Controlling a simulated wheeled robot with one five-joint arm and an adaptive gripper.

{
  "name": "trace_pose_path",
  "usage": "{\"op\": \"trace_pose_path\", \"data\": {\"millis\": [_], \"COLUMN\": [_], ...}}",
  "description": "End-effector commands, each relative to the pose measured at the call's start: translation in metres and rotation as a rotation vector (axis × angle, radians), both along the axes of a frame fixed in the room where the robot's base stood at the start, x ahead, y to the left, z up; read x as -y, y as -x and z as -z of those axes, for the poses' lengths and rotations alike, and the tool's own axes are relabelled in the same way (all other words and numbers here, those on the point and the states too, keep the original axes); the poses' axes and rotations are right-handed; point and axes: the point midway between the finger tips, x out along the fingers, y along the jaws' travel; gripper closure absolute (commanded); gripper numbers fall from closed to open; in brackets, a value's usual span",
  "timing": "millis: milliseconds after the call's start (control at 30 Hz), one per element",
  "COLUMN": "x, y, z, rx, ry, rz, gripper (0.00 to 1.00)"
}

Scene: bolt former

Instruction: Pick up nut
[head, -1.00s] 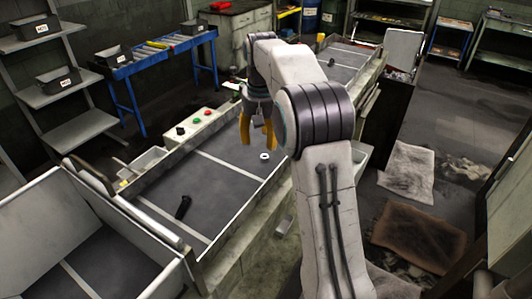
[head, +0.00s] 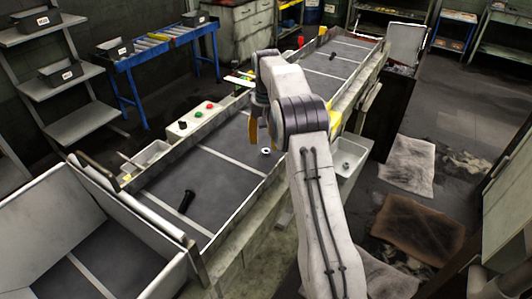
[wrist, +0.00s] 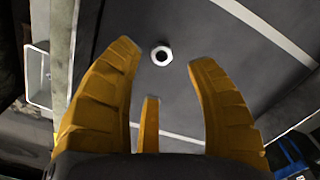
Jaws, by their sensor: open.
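A small pale nut (head: 265,151) lies flat on the dark bed of the long tray (head: 225,163), near its right wall. In the wrist view the nut (wrist: 161,55) shows as a light ring with a dark hole, between and just beyond my yellow fingertips. My gripper (head: 254,131) is over the bed close to the nut, largely hidden by my arm in the head view. In the wrist view my gripper (wrist: 164,52) has its fingers spread wide, with nothing held. The exact height above the nut cannot be told.
A black bolt (head: 187,200) lies nearer on the bed; another dark piece (head: 333,56) lies farther along. A white bin (head: 348,155) hangs outside the right wall. A button box (head: 198,118) and a white tray (head: 150,156) line the left side. The bed around the nut is clear.

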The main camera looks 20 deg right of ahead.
Motion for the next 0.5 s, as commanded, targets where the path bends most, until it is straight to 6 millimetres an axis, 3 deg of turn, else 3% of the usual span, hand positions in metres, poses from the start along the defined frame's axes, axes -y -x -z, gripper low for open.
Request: {"op": "trace_pose_path", "data": {"millis": [300,500], "x": [-0.004,-0.004], "y": [0.003,0.003], "z": [0.034,0.044], "rx": [-0.003,-0.001], "ry": [-0.001,0.000], "rz": [0.000,0.000], "gripper": [0.48,0.48]}}
